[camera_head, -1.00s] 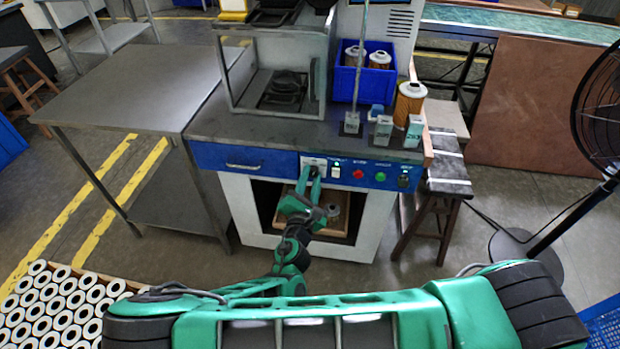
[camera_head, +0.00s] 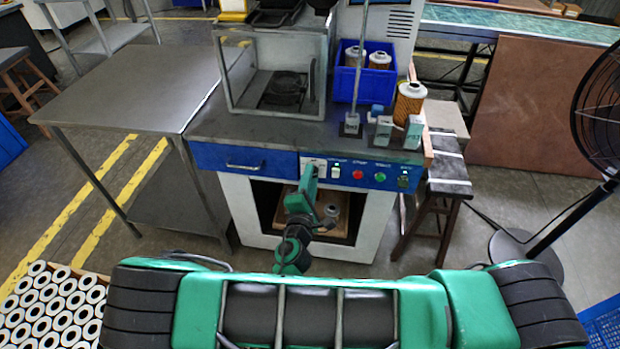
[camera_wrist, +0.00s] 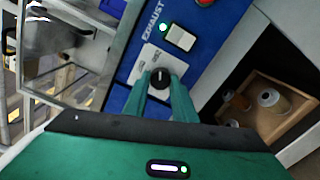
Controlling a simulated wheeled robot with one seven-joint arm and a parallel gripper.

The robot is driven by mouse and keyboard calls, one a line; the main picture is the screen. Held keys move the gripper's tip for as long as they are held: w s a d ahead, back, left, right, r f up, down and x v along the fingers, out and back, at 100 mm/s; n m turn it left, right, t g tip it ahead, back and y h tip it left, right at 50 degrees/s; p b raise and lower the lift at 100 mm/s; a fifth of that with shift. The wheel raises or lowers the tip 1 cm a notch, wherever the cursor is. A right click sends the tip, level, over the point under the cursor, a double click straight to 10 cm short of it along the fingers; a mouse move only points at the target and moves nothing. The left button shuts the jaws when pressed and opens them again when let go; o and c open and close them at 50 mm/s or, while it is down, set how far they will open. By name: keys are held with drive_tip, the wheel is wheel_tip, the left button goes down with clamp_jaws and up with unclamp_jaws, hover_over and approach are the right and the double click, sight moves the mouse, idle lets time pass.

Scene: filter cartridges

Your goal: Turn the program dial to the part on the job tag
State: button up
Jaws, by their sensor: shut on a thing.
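The program dial (camera_wrist: 160,77) is a black knob with a light pointer line on a white label plate (camera_wrist: 150,62) on the blue front panel. My gripper (camera_wrist: 166,84) is shut on the dial, one green finger on each side. Print on the plate is too small to read. In the head view my gripper (camera_head: 312,170) reaches the panel and hides the dial.
A white switch (camera_wrist: 180,38) and a red button (camera_head: 358,174) sit right of the dial, with a green button (camera_head: 380,177) beyond. A blue bin (camera_head: 347,84) with filter cartridges stands on the bench. Below the panel is an open compartment with a wooden box (camera_wrist: 268,107).

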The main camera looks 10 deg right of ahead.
drive_tip(key=shift+f, duration=0.1)
drive_tip(key=o, duration=1)
drive_tip(key=shift+o, duration=0.2)
drive_tip(key=v, duration=1)
drive_tip(key=shift+s, duration=0.3)
drive_tip(key=shift+a, duration=0.1)
